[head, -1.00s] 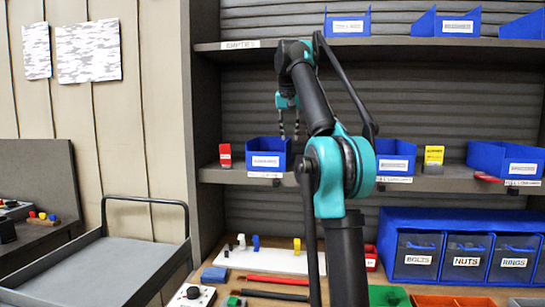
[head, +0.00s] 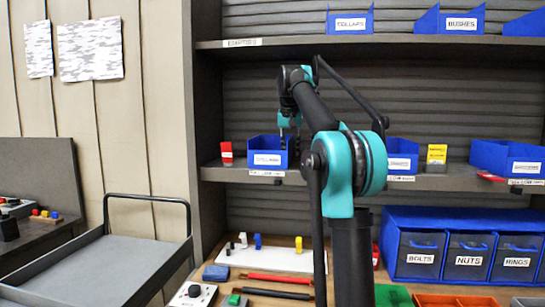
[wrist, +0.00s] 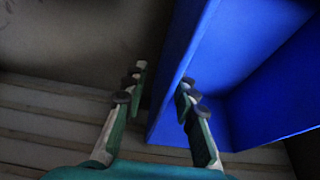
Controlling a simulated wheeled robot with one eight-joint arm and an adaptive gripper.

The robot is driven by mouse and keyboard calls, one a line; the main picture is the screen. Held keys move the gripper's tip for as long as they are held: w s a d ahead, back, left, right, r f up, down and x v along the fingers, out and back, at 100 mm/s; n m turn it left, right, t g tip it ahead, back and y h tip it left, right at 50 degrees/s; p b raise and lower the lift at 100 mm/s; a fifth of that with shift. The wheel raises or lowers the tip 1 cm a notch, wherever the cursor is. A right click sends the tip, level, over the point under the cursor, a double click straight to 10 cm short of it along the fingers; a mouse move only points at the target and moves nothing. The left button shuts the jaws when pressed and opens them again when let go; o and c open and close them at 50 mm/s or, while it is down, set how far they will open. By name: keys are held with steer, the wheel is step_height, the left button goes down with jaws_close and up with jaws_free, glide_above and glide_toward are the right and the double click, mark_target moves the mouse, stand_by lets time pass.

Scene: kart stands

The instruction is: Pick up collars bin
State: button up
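A blue open bin (head: 267,147) stands at the left of the middle shelf, its small front label apparently reading collars. Another blue bin (head: 350,20) on the top shelf has a label that looks like collars. My gripper (head: 291,143) is low over the middle-shelf bin, near its right side. In the wrist view the bin's wall (wrist: 181,60) runs between the fingers of my gripper (wrist: 162,88). The left finger is outside the wall and the right finger is on its inner side. The fingers are apart, and the left one shows a gap to the wall.
A red box (head: 226,153) stands just left of the middle-shelf bin. My arm partly hides another blue bin (head: 403,150) to the right, beside a yellow box (head: 436,155). The bench below holds a white board (head: 280,261) and tools.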

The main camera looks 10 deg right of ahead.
jaws_close()
steer(key=shift+r, duration=0.1)
stand_by(0.3)
